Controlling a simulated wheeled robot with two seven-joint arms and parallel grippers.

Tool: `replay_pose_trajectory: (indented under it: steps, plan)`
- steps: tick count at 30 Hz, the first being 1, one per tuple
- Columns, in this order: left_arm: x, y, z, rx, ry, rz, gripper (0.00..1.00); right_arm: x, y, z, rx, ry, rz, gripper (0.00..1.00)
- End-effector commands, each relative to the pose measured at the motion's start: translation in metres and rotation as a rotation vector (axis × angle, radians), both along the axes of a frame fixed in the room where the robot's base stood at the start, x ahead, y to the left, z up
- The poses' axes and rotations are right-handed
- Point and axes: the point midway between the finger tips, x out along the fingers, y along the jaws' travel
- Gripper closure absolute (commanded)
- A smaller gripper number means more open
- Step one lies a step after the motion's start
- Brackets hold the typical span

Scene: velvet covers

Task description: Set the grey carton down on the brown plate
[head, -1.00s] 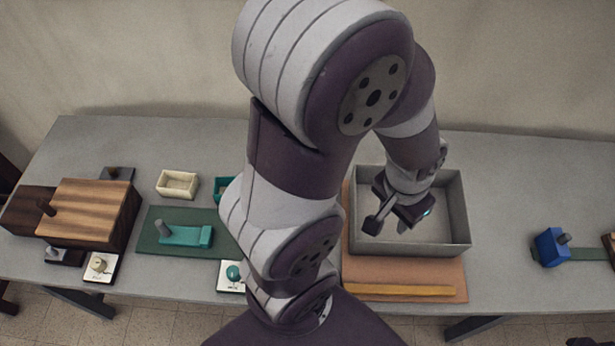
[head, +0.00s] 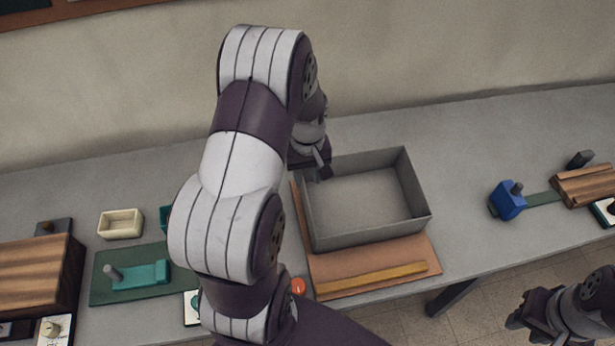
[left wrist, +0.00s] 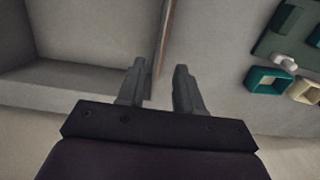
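The grey carton (head: 330,226), an open box, sits over the back part of the brown plate (head: 335,270). The plate shows in front of it and as a strip along its left side. Whether the carton's whole base rests on the plate is hidden. My left gripper (head: 320,170) is at the carton's left wall near the back corner. In the left wrist view its two fingers (left wrist: 160,68) are apart, with the carton's wall edge running between them and a gap showing. My right gripper (head: 522,312) is low at the right, away from the carton; its fingers are unclear.
A yellow bar (head: 372,281) lies along the plate's front. A cream tray (head: 121,224), a teal piece on a green mat (head: 115,285) and a wooden block (head: 38,268) stand left. Bare table lies between carton and blue block.

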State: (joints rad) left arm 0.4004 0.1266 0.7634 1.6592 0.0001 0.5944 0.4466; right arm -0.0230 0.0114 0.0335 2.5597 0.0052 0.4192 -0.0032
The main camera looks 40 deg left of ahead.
Motion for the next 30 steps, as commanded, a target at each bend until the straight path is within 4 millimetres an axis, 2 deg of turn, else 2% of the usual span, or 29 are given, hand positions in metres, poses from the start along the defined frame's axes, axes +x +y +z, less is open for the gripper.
replay_pose_trajectory:
  steps: [7, 11, 14, 24, 30]
  plan:
    - [0.0, 0.0, 0.001, 0.001, -0.001, -0.001, 0.65, 0.0, 0.0, 0.001, 0.0, 0.0, 0.0, 0.65]
    - [0.0, 0.0, -0.005, 0.0, 0.001, -0.003, 0.65, 0.0, 0.0, 0.002, 0.0, 0.0, 0.0, 0.65]
    - [0.0, -0.001, -0.019, -0.002, 0.003, -0.003, 0.65, 0.0, 0.0, 0.004, 0.0, 0.0, 0.0, 0.65]
    - [-0.001, -0.001, -0.085, -0.001, 0.002, -0.004, 0.65, 0.0, 0.0, 0.012, 0.0, 0.0, 0.0, 0.65]
    - [-0.001, -0.001, -0.114, -0.001, 0.001, -0.004, 0.65, 0.0, 0.0, 0.014, 0.0, 0.0, 0.0, 0.65]
